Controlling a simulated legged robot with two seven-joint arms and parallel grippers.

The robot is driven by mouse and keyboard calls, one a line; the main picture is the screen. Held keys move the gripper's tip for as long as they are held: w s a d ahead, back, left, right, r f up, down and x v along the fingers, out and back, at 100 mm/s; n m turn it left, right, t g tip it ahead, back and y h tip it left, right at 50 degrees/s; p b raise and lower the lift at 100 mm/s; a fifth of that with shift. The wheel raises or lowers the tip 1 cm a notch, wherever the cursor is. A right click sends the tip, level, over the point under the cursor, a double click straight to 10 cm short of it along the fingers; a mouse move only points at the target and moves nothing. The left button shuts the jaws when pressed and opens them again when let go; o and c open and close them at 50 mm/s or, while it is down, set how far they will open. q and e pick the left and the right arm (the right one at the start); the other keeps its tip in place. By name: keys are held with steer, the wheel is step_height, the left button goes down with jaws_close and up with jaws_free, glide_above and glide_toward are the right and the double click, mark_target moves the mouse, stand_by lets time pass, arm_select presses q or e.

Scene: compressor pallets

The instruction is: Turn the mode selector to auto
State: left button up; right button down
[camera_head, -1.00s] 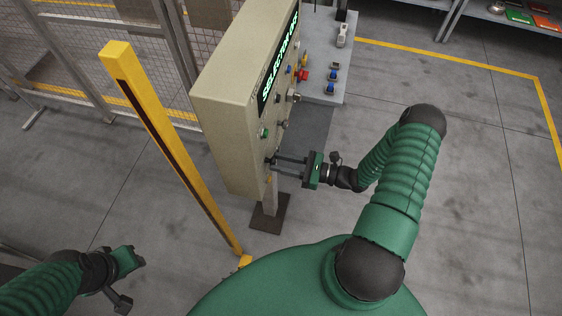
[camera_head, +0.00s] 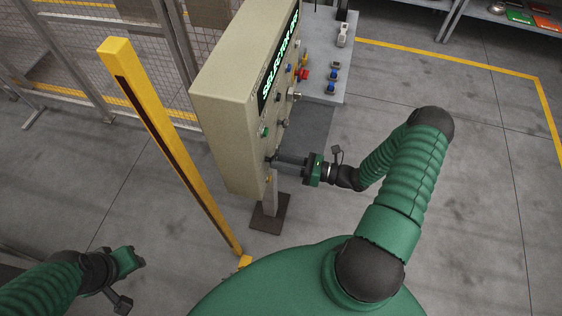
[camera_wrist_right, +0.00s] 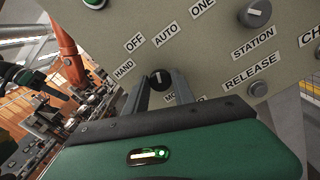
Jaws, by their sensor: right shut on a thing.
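The control panel (camera_head: 232,108) stands in front of me, its labelled face to the right in the head view. The mode selector, a small dark knob with a white mark (camera_wrist_right: 159,77), shows in the right wrist view below the labels HAND (camera_wrist_right: 124,70), OFF (camera_wrist_right: 134,43) and AUTO (camera_wrist_right: 166,34). Its mark points roughly up the picture; which label it meets I cannot tell. My right gripper (camera_head: 276,161) is shut on the knob, a finger on each side; the fingers hide part of the label below. My left gripper (camera_head: 138,260) is away at lower left, its jaws unclear.
A yellow post (camera_head: 165,140) stands left of the panel. A grey table (camera_head: 320,75) with small coloured parts lies behind it. In the wrist view, a station knob (camera_wrist_right: 255,13) and a release button (camera_wrist_right: 258,89) sit right of the selector. Floor at right is clear.

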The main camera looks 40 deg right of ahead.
steer(key=shift+d+m, duration=0.1)
steer(key=shift+m, duration=1.8)
steer(key=c, duration=1.4)
jaws_free()
steer(key=shift+w, duration=0.1)
steer(key=shift+o, duration=1.7)
steer(key=shift+d+f, duration=0.1)
